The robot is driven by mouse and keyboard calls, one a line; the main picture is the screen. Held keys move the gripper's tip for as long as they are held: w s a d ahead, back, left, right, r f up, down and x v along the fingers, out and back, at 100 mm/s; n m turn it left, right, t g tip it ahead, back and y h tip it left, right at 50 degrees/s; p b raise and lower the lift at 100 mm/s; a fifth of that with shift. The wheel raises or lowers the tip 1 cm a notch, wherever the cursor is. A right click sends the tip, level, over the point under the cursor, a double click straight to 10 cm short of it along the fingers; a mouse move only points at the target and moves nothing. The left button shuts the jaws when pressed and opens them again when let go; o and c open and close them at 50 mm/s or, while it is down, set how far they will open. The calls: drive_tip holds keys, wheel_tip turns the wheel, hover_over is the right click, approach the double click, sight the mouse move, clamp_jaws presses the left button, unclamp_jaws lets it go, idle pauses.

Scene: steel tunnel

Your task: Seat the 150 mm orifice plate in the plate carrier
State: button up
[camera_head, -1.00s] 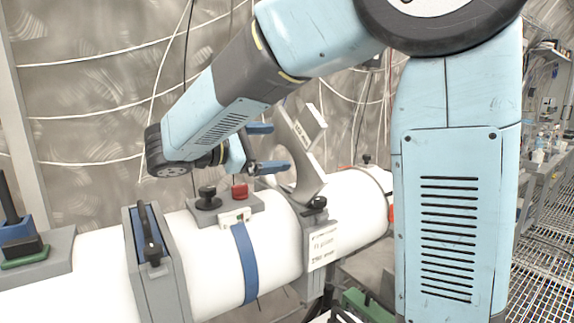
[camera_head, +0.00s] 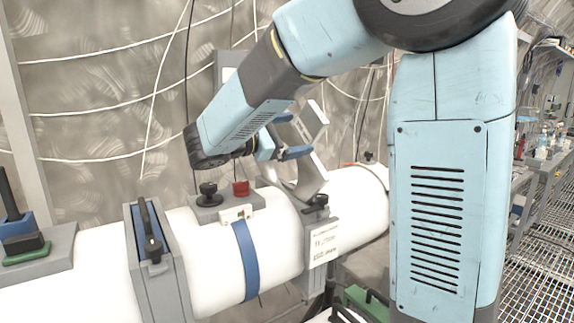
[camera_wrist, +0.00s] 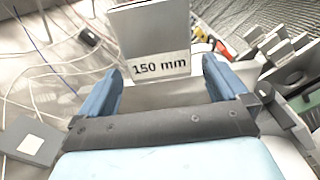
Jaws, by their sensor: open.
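The 150 mm orifice plate (camera_head: 312,165) is a pale grey, curved plate with a tab. It stands at a tilt at the grey collar (camera_head: 322,235) on the white pipe, which seems to be the plate carrier. I cannot tell how deep its lower edge sits. In the wrist view its tab (camera_wrist: 155,28), labelled "150 mm", stands between the tips of my blue fingers. My gripper (camera_head: 289,135) is open around the tab, also seen in the wrist view (camera_wrist: 160,84). I see no clear finger contact.
A black knob (camera_head: 208,191) and a red knob (camera_head: 241,188) stand on a grey block left of the collar. Further left, a blue plate with a black handle (camera_head: 150,235) sits in another collar. Cables hang along the back wall. A green case (camera_head: 368,303) lies below the pipe.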

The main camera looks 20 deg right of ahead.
sight(303, 131)
drive_tip(key=shift+x, duration=2.25)
drive_tip(key=shift+c, duration=0.4)
drive_tip(key=shift+f, duration=0.1)
drive_tip(key=c, duration=1.6)
drive_tip(key=shift+c, duration=0.6)
